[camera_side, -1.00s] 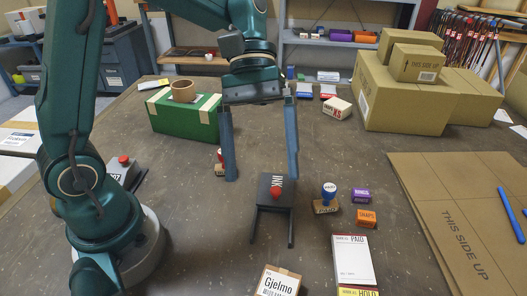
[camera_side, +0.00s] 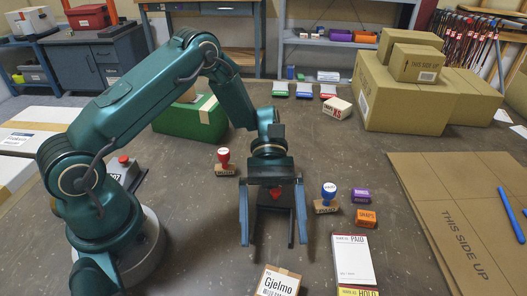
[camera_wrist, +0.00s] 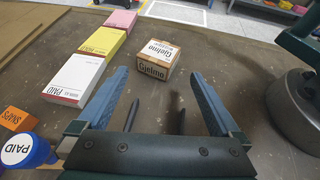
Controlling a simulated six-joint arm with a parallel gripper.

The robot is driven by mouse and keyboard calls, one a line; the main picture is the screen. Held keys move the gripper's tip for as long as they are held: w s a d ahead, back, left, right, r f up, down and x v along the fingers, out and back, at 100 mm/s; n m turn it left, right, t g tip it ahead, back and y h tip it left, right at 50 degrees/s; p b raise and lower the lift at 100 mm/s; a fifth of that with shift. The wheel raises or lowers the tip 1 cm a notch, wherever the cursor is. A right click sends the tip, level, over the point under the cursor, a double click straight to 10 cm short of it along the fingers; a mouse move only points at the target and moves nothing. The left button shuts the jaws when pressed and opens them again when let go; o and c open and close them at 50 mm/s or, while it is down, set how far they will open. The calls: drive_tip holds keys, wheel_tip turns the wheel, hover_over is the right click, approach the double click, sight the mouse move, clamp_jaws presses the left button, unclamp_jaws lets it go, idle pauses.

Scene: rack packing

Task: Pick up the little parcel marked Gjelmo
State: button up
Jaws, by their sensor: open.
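The little parcel marked Gjelmo (camera_side: 277,281) is a small brown box with white labels. It sits on the table at the bottom edge of the side view, partly cut off.
A dark stand with a red knob (camera_side: 275,193) is partly hidden behind my gripper. A PAID pad (camera_side: 353,260) lies right of the parcel. A red stamp (camera_side: 224,160) stands behind left.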

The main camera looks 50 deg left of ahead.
sight(277, 277)
drive_tip(key=x, duration=0.8)
drive_tip(key=shift+w, duration=0.1)
drive_tip(key=c, duration=1)
drive_tip(key=shift+c, duration=0.2)
